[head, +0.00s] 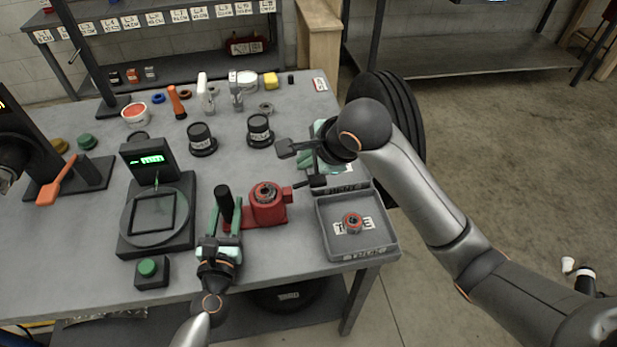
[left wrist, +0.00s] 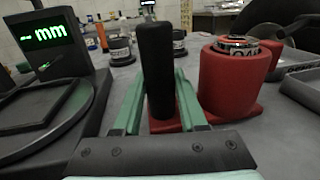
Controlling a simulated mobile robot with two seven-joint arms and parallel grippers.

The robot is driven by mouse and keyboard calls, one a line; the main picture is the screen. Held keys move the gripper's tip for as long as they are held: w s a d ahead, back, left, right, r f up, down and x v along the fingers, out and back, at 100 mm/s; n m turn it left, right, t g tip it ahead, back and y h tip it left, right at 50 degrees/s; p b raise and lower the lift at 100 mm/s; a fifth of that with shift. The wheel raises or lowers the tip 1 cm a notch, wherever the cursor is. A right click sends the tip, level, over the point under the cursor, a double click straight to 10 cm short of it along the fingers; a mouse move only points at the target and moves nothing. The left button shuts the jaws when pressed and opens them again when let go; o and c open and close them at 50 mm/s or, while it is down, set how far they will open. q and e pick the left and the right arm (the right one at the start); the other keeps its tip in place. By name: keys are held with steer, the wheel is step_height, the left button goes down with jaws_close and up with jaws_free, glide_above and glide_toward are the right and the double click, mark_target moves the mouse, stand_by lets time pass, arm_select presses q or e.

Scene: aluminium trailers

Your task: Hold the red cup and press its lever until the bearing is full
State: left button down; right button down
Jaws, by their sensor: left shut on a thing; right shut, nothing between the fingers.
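The red cup (head: 266,206) stands on the table with a metal bearing (head: 265,190) set in its top. In the left wrist view the cup (left wrist: 226,88) is right of my fingers, and the bearing (left wrist: 238,44) has a printed label. My left gripper (head: 226,222) is shut on the cup's upright black handle (left wrist: 155,75), its green fingers on either side. The cup's lever (head: 306,184) sticks out to the right and ends in a dark pad. My right gripper (head: 286,149) is shut and empty, above and behind the lever, apart from it. The bearing's fill level cannot be told.
A grey tray (head: 338,259) with a red-and-metal part (head: 353,223) lies right of the cup. A gauge with a green display (head: 152,160) and a green button (head: 148,268) stand left. Two black-topped pots (head: 260,132) stand behind. Bottles and small rings line the back.

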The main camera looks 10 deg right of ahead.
mark_target(310, 182)
steer(key=shift+a+r, duration=0.25)
steer(key=shift+r, duration=0.45)
steer(key=shift+a+r, duration=0.2)
steer(key=shift+r, duration=0.5)
stand_by(1.7)
steer(key=r, duration=0.2)
steer(key=a+r, duration=0.1)
steer(key=shift+a+r, duration=0.1)
steer(key=shift+r, duration=0.25)
step_height(310, 182, down, 8)
steer(key=d, duration=0.2)
steer(key=shift+d+f, duration=0.25)
steer(key=shift+d, duration=0.05)
stand_by(2.2)
steer(key=shift+d+f, duration=0.1)
steer(key=shift+f, duration=0.3)
steer(key=shift+d+f, duration=0.1)
steer(key=shift+f, duration=0.2)
stand_by(0.5)
